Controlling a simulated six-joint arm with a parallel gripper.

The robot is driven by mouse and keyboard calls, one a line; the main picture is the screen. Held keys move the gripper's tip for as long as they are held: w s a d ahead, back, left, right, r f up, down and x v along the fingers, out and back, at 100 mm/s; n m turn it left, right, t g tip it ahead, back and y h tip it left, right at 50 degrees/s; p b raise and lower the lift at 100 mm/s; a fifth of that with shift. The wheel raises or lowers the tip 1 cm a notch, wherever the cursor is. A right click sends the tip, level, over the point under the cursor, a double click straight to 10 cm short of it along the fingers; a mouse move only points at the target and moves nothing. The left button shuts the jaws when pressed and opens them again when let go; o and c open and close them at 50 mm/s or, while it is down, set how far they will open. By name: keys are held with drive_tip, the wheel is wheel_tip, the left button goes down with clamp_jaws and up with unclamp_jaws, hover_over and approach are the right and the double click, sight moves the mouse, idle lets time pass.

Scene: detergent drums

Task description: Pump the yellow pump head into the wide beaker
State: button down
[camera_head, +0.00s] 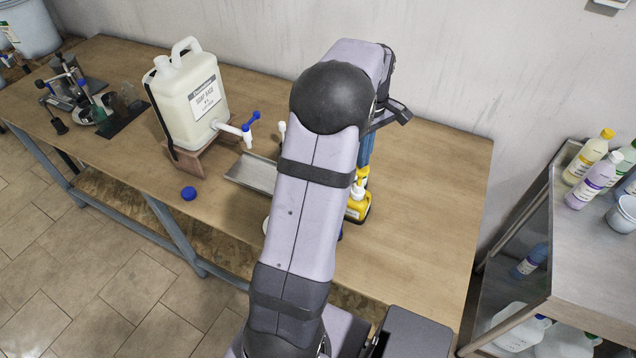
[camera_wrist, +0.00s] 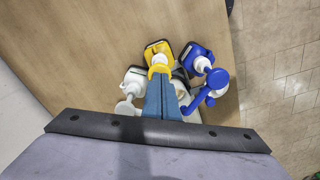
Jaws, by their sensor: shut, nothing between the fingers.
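My gripper (camera_wrist: 164,78) points down with its two blue fingers shut together and nothing between them. In the wrist view the yellow pump head (camera_wrist: 159,68) is right at the fingertips, on top of a yellow bottle (camera_wrist: 157,47). I cannot tell whether the fingertips touch it. In the head view the blue fingers (camera_head: 367,150) show just above a yellow part (camera_head: 362,176), behind my arm. A yellow container (camera_head: 357,210) with a white pump stands just in front. I cannot make out the wide beaker; my arm hides much of the table's middle.
In the wrist view a white pump (camera_wrist: 130,87) stands left and a blue pump bottle (camera_wrist: 199,60) right, both close to the fingers. In the head view a white canister (camera_head: 190,105) with a blue-handled tap stands left, beside a metal tray (camera_head: 252,172). The table's right end is clear.

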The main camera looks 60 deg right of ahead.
drive_tip(key=shift+r, duration=0.1)
idle(0.6)
drive_tip(key=shift+f+b, duration=1.6)
drive_tip(key=shift+f, duration=1.05)
drive_tip(key=shift+r, duration=0.1)
drive_tip(key=shift+r+p, duration=2.4)
drive_tip(key=shift+r, duration=0.25)
drive_tip(key=shift+f, duration=0.2)
